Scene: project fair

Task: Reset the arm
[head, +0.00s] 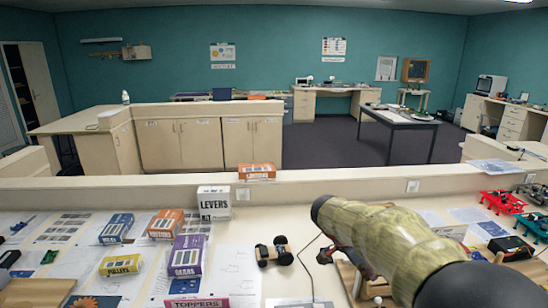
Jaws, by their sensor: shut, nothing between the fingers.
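A thick mottled yellow-green arm link of mine (390,245), with dark ends, crosses the lower right of the head view. It reaches from the bottom right corner up to the left, above the table. My gripper does not show in this view. The arm hides part of the table and some of the items behind it.
A small wheeled car (273,252) sits left of the arm. Red frames (503,202) are at right.

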